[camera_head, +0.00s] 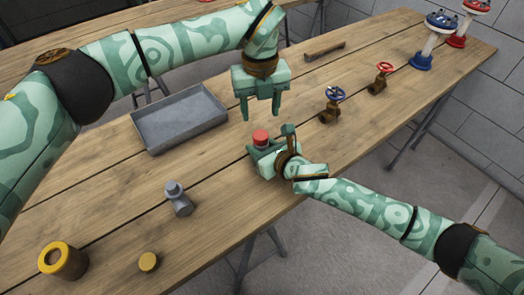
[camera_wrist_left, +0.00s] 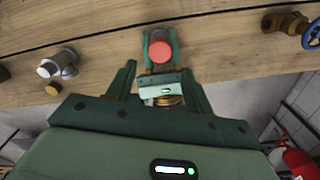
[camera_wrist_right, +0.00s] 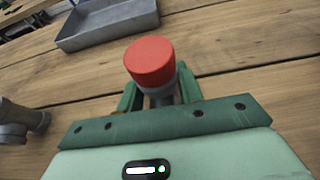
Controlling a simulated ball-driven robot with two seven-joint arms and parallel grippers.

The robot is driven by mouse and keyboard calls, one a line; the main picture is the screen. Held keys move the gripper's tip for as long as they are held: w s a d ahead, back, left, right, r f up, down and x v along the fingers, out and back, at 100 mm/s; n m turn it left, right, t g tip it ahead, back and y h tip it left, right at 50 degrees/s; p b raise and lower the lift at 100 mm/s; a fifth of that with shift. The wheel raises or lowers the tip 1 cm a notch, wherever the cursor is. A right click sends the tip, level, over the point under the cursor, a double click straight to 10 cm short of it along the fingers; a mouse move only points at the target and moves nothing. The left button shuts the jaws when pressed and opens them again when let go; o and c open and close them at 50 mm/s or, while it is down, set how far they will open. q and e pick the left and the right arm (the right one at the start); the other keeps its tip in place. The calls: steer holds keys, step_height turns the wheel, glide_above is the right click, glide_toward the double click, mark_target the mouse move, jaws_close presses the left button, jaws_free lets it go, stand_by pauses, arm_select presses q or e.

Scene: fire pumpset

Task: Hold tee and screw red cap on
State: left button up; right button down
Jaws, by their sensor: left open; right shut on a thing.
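The red cap (camera_head: 260,137) sits on top of a grey fitting (camera_wrist_right: 163,97), which looks like the tee, in the right wrist view. My right gripper (camera_head: 270,148) is shut on this grey fitting low over the table's near edge, and its fingers stand on either side below the cap. The fitting is mostly hidden by the fingers. The cap looks slightly tilted in the right wrist view; I cannot tell whether its thread is engaged. My left gripper (camera_head: 261,114) is open and empty, pointing down above the cap, apart from it. The left wrist view shows the cap (camera_wrist_left: 160,51) beyond its fingers.
A grey tray (camera_head: 180,118) lies behind to the left. Another grey fitting (camera_head: 177,199), a yellow-topped ring (camera_head: 62,262) and a small yellow cap (camera_head: 148,262) stand at the left. Blue-wheeled (camera_head: 332,104) and red-wheeled valves (camera_head: 380,79) stand to the right.

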mark_target(261, 135)
arm_select(q)
steer(key=shift+f, duration=0.1)
steer(key=shift+f, duration=3.9)
steer(key=c, duration=1)
steer(key=m, duration=0.3)
steer(key=o, duration=1.1)
steer(key=shift+r, duration=2.25)
steer(key=shift+c, duration=0.4)
